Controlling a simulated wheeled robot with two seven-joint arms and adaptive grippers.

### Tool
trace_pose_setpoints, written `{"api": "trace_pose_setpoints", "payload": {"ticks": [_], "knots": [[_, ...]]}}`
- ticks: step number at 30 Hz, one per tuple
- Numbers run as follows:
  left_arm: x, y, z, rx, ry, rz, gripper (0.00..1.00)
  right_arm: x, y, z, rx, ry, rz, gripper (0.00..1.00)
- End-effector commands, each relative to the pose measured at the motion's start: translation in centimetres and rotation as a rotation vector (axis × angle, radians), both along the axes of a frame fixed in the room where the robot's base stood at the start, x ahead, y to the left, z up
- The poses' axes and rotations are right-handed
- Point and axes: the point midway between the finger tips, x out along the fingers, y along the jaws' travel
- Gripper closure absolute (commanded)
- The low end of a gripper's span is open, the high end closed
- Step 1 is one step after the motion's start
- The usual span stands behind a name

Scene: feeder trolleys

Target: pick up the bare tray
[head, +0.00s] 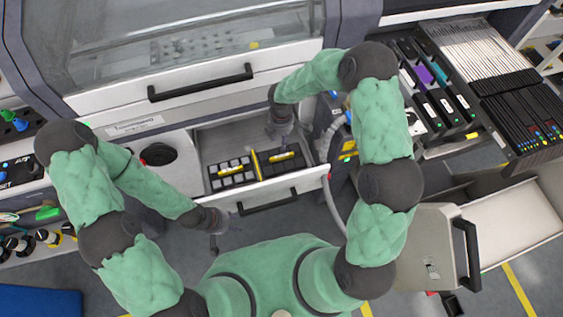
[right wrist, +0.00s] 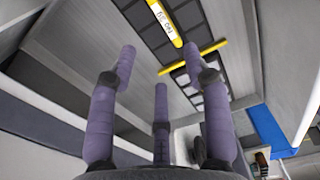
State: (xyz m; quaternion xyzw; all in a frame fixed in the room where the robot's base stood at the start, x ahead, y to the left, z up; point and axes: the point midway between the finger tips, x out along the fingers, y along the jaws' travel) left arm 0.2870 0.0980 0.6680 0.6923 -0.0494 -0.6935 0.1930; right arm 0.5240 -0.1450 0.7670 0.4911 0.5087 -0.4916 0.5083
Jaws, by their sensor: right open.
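The bare tray (head: 291,165), with dark empty cells and a labelled yellow handle (head: 282,156), lies in the open drawer on the right. A yellow divider (head: 257,165) separates it from a second tray (head: 231,177) filled with light grey blocks. In the right wrist view the bare tray's dark cells (right wrist: 118,28) and its yellow handle (right wrist: 164,22) show beyond the fingers. My right gripper (head: 280,136) is over the drawer's back part, open and empty, its fingers spread (right wrist: 160,65) and apart from the handle. My left gripper (head: 213,240) hangs in front of the drawer; its finger opening is unclear.
The drawer front (head: 240,197) with a black handle (head: 267,203) stands out below the cabinet. A closed panel with a black handle (head: 200,83) is above. A grey hose (head: 328,165) runs right of the drawer. Feeder racks (head: 480,75) fill the upper right.

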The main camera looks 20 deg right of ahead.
Motion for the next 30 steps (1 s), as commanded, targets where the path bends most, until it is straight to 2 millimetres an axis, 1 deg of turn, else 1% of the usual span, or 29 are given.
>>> {"api": "trace_pose_setpoints", "payload": {"ticks": [1,5,8,15,18,23,26,30], "knots": [[0.0,0.0,-0.7,0.000,0.000,0.000,0.60,0.0,0.0,-0.7,0.000,-0.001,0.000,0.51],[0.0,0.0,-0.9,0.000,0.000,0.000,0.60,0.0,0.0,-1.1,0.000,0.000,0.000,0.51],[0.0,0.0,-1.1,0.000,0.000,0.000,0.60,0.0,0.0,-1.8,0.000,0.002,-0.001,0.51],[0.0,0.0,-2.4,0.000,0.000,0.000,0.60,-0.1,0.0,-5.3,0.000,0.002,0.000,0.51],[0.0,0.0,-2.6,0.000,0.000,0.000,0.60,0.0,0.0,-6.3,0.000,0.001,-0.001,0.51],[0.0,0.0,-3.0,0.000,0.000,0.000,0.60,-0.1,0.0,-7.1,0.000,0.000,0.000,0.51],[0.0,0.0,-3.7,0.000,0.000,0.000,0.60,-0.3,0.0,-8.3,0.001,0.001,0.000,0.51],[0.0,0.0,-4.8,0.000,0.000,0.000,0.60,-0.5,0.0,-10.4,0.000,0.002,0.000,0.51]]}}
